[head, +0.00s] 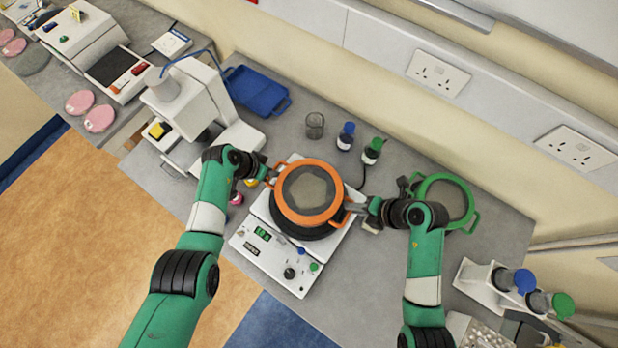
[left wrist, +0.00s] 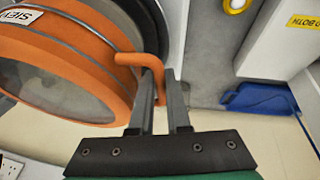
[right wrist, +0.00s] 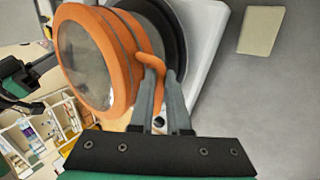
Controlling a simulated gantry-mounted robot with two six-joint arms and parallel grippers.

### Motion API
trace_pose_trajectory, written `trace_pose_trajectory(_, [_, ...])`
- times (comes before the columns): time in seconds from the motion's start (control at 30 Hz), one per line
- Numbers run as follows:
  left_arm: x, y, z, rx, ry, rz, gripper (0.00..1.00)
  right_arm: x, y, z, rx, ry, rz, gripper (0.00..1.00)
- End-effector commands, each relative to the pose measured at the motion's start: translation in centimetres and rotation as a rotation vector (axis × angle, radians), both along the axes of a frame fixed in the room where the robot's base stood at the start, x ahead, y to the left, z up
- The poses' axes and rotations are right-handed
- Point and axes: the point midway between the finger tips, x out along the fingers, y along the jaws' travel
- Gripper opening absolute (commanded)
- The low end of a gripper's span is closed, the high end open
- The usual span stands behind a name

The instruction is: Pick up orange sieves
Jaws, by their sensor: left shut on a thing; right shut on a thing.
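The orange sieve stack (head: 308,218) sits over the black round plate (head: 290,230) of the white shaker machine (head: 265,250) in the head view. I cannot tell whether it touches the plate. My left gripper (head: 268,174) is shut on its left handle; the left wrist view shows the fingers (left wrist: 162,95) around the orange handle (left wrist: 140,60). My right gripper (head: 354,205) is shut on its right handle, which also shows between the fingers in the right wrist view (right wrist: 150,62). The sieve (right wrist: 95,60) has a grey mesh or clear top.
Bottles with blue (head: 346,135) and green (head: 373,151) caps and a small glass (head: 315,125) stand behind the shaker. A blue tray (head: 256,92) lies at the back left. A white rack (head: 480,285) stands at the right.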

Motion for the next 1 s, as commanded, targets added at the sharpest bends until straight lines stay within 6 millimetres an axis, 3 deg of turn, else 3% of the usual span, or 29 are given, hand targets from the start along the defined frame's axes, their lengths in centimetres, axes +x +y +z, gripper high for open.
trace_pose_trajectory(0.67, [0.1, 0.0, 0.4, 0.0, -0.002, 0.001, 0.0, 0.1, 0.0, 0.4, 0.001, -0.005, 0.0, 0.0])
trace_pose_trajectory(1.0, [0.1, 0.0, 3.7, 0.001, -0.003, 0.0, 0.0, 0.1, 0.0, 3.7, 0.001, -0.004, -0.001, 0.0])
